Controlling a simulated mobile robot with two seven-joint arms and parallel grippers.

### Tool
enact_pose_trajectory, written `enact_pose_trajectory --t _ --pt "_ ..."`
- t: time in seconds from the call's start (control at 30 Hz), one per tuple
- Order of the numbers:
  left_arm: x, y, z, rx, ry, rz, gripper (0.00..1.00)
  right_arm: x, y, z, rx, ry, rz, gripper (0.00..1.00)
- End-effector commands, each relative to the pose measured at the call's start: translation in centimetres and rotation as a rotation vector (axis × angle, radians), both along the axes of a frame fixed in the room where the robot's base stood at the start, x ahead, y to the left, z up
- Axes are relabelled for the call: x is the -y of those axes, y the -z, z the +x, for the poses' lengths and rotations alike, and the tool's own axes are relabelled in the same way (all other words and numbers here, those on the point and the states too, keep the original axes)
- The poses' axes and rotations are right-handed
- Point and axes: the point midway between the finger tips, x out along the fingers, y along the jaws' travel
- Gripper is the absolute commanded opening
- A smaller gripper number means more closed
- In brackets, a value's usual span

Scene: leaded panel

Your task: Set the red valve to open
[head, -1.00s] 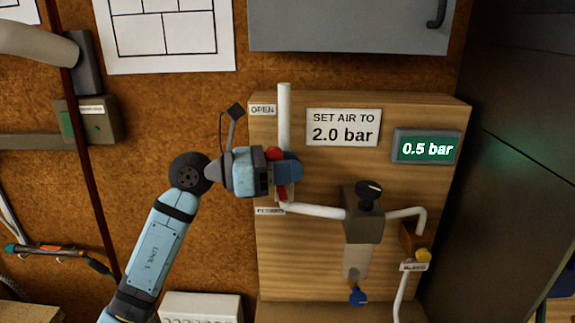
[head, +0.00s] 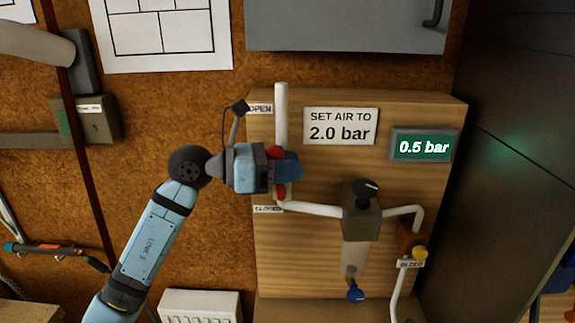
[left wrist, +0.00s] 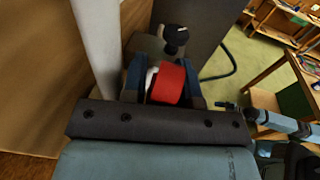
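The red valve (head: 281,191) is on the white upright pipe (head: 281,110) of the wooden panel, between the "OPEN" label (head: 259,108) above and the "CLOSED" label (head: 268,209) below. Its red handle (head: 276,153) runs up from there, close to the line of the pipe. My left gripper (head: 287,170) is at the handle and hides its middle. In the left wrist view the red handle (left wrist: 167,85) sits between the two fingers, which look closed on it. My right gripper is not in view.
A sign (head: 340,126) reads "SET AIR TO 2.0 bar"; the display (head: 424,146) reads 0.5 bar. A grey regulator with a black knob (head: 365,190) stands right of the valve. A grey cabinet (head: 345,25) hangs above. A dark wall stands at right.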

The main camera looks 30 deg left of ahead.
Motion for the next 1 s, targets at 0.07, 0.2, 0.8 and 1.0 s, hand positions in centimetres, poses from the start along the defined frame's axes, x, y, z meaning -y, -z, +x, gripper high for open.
enact_pose_trajectory --t 0.07,0.2,0.8,1.0 --pt "0.0 0.0 0.0 0.0 0.0 0.0 0.27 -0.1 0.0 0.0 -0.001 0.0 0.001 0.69" --pt "-0.1 0.0 -0.1 0.0 0.0 0.0 0.27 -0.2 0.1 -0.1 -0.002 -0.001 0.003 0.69" --pt "-8.9 -0.5 -6.7 -0.001 -0.003 0.003 0.27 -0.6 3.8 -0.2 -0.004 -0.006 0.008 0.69" --pt "-10.7 -0.9 -8.0 -0.001 -0.001 0.001 0.27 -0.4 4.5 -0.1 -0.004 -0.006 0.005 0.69"
